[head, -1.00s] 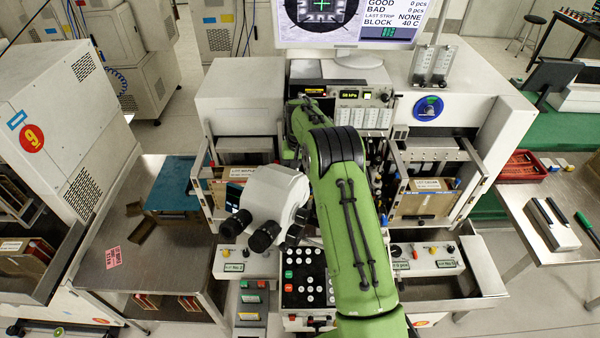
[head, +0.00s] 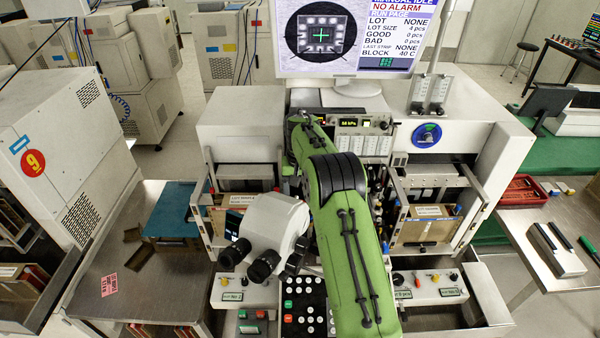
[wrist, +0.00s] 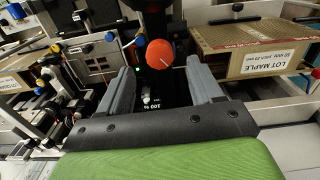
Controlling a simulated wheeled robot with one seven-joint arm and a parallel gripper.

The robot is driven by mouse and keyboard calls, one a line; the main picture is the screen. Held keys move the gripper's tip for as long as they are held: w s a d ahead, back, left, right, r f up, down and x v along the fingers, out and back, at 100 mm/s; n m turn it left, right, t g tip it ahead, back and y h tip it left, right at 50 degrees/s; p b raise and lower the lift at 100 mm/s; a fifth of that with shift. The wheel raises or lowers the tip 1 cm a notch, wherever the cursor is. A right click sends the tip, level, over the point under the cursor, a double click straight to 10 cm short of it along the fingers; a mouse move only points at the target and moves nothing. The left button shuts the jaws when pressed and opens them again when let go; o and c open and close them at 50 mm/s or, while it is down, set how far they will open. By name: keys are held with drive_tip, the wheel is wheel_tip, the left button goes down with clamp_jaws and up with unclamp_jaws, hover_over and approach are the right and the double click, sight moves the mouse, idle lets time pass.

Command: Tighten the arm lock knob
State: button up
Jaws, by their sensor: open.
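An orange-red round knob with a pale line on its face (wrist: 160,54) shows in the wrist view, on a dark post; I take it to be the arm lock knob. My gripper (wrist: 160,72) is open, with its two grey fingers on either side just below the knob. The knob's lower edge appears level with the fingertips; I cannot tell whether either finger touches it. In the head view my green arm reaches into the middle of the machine and hides both gripper and knob.
A white microscope head with black eyepieces (head: 265,235) stands just left of my arm. A cardboard box labelled LOT MAPLE (wrist: 250,48) is right of the fingers in the wrist view. A monitor (head: 345,35) stands behind.

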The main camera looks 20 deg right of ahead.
wheel_tip(320, 180, up, 12)
drive_tip(key=p, duration=0.1)
drive_tip(key=shift+r, duration=0.1)
